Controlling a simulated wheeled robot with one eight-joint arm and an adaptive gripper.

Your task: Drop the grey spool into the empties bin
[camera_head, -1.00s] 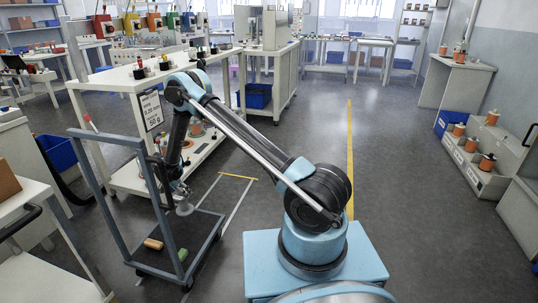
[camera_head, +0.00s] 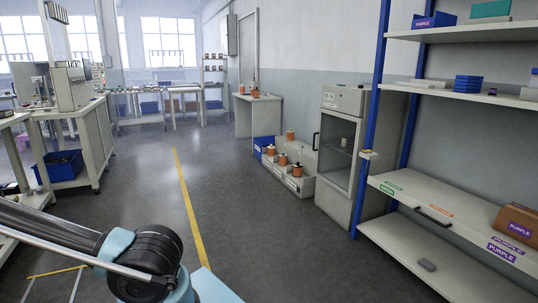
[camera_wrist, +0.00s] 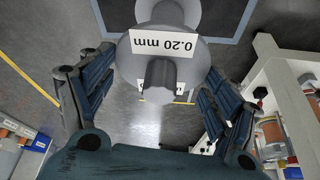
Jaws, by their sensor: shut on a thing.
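The grey spool (camera_wrist: 178,75) is between the fingers of my gripper (camera_wrist: 162,62) in the wrist view. It carries a white label reading "0.20 mm", upside down. My gripper is shut on it, one finger on each side. The spool hangs above the floor. In the head view neither the gripper nor the spool shows. No bin marked as empties is readable. A blue bin (camera_head: 264,147) stands on the floor by the right wall, and another blue bin (camera_head: 60,166) sits under the left bench.
Orange spools stand in a grey rack (camera_head: 289,179) by the right wall, beside a glass-fronted cabinet (camera_head: 342,155). Blue-framed shelving (camera_head: 440,215) fills the right. The grey floor (camera_head: 240,225) is open along a yellow line (camera_head: 186,195). A dark trolley deck (camera_wrist: 230,20) shows in the wrist view.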

